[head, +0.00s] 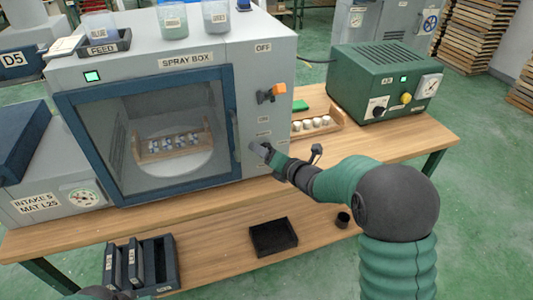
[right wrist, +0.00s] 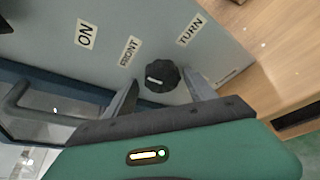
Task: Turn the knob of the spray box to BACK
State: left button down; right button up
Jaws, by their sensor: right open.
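The grey spray box (head: 245,75) stands on the wooden table with its blue-framed door shut. In the right wrist view its black round knob (right wrist: 162,76) shows between my fingers, with a white mark on its left side. FRONT (right wrist: 129,51) and TURN (right wrist: 190,30) labels are near it; I see no BACK label. My right gripper (right wrist: 163,93) is open, its fingers on either side of the knob; I cannot tell if they touch it. In the head view the right gripper (head: 262,150) is at the box's right front and hides the knob.
An orange-handled switch (head: 272,92) sits above the knob, between OFF and ON labels. A tray of small pieces (head: 172,142) shows through the door window. A green machine (head: 385,80) and a wooden tray of white pieces (head: 318,122) stand to the right. Dark bins are below.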

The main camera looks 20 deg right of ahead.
jog(key=shift+s+r, duration=0.15)
jog(key=shift+c, duration=0.3)
jog(key=shift+d, duration=0.7)
jog(key=c, duration=0.7)
jog(key=shift+c, duration=1.3)
jog(key=shift+a, duration=0.35)
jog(key=c, duration=0.3)
pick_arm(q)
jog(key=shift+s+d, duration=0.1)
jog(key=shift+d, duration=0.1)
pick_arm(e)
jog(key=shift+c, duration=0.2)
pick_arm(q)
jog(key=shift+d, duration=0.1)
pick_arm(e)
jog(key=shift+d+f, duration=0.15)
jog(key=shift+f, duration=0.05)
